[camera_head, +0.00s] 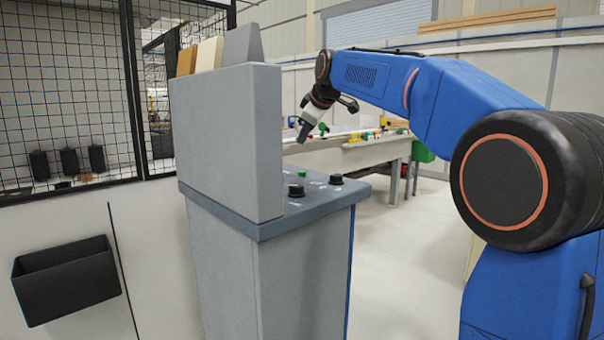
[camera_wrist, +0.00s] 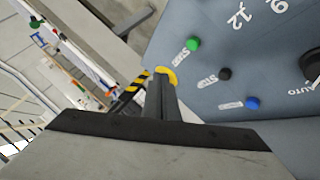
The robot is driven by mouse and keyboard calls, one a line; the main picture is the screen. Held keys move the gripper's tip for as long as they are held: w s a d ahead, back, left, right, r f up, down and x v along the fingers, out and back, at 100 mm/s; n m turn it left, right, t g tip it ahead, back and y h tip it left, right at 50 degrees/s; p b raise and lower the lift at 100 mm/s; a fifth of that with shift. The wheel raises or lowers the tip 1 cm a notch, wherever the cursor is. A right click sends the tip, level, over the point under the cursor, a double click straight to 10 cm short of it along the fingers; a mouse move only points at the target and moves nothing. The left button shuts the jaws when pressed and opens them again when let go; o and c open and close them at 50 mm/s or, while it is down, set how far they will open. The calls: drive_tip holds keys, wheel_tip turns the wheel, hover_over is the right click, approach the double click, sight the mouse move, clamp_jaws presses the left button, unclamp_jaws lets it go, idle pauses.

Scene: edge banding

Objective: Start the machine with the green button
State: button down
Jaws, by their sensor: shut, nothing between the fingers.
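The green button (camera_head: 302,173) is on the sloping top of the grey control console (camera_head: 228,262). In the wrist view the green button (camera_wrist: 193,43) lies on the blue-grey panel, beside white lettering that seems to read START. My gripper (camera_head: 301,138) is above the console in the head view, pointing down and apart from the panel. In the wrist view its shut, empty fingers (camera_wrist: 160,85) are left of and below the green button, near the panel's edge. A yellow curved part (camera_wrist: 166,76) shows at the fingertips, partly hidden by them.
A black button (camera_wrist: 224,73) and a blue button (camera_wrist: 252,103) sit near the green one. A dark knob (camera_wrist: 311,63) is at the right edge. A tall grey upright panel (camera_head: 226,140) stands on the console's near side. A wire fence (camera_head: 65,95) is behind left.

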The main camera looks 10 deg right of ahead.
hover_over(302, 174)
drive_tip(key=shift+d+f, duration=0.15)
drive_tip(key=shift+f, duration=1.65)
drive_tip(key=shift+d+f, duration=0.15)
drive_tip(key=shift+f, duration=1.6)
drive_tip(key=shift+f, duration=0.2)
drive_tip(key=shift+f, duration=0.25)
